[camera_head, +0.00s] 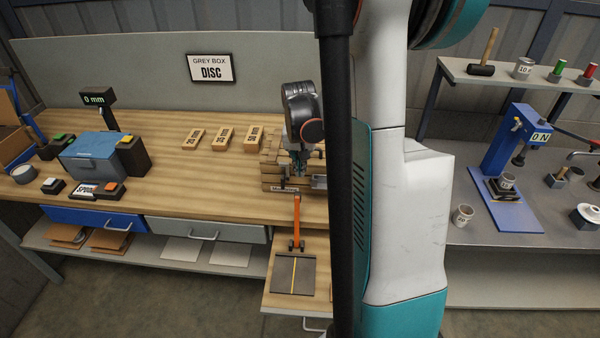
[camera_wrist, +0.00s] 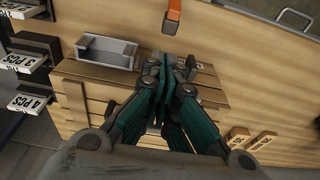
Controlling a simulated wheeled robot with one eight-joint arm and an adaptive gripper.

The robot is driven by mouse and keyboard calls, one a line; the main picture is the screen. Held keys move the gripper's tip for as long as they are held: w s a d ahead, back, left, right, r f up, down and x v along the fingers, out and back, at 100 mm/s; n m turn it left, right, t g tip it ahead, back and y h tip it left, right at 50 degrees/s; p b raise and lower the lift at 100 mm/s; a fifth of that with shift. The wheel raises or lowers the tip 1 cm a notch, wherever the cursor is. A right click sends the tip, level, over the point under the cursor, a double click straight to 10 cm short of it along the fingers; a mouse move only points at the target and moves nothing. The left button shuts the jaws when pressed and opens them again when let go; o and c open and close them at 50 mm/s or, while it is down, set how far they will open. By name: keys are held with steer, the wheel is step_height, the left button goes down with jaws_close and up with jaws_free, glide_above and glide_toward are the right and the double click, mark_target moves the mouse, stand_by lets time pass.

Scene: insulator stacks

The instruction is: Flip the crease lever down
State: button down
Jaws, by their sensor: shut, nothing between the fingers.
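The crease lever is an orange bar (camera_head: 297,222) standing up from a dark hinge at the back of a dark plate with a yellow line (camera_head: 294,277). The plate lies on a pulled-out wooden board at the bench front. My gripper (camera_head: 298,172) is shut and empty over the wooden block stack, behind the lever in the head view. Its teal fingers (camera_wrist: 180,68) are together and apart from the lever.
Wooden labelled blocks (camera_head: 222,138) lie to the left. A blue-grey box (camera_head: 92,155) stands further left. Bare bench top lies between them.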

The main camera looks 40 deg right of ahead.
step_height(320, 180, down, 9)
steer(key=d+b, duration=0.1)
steer(key=shift+w+r+b, duration=0.2)
steer(key=shift+w+b, duration=0.15)
steer(key=shift+w, duration=0.1)
steer(key=shift+a, duration=0.1)
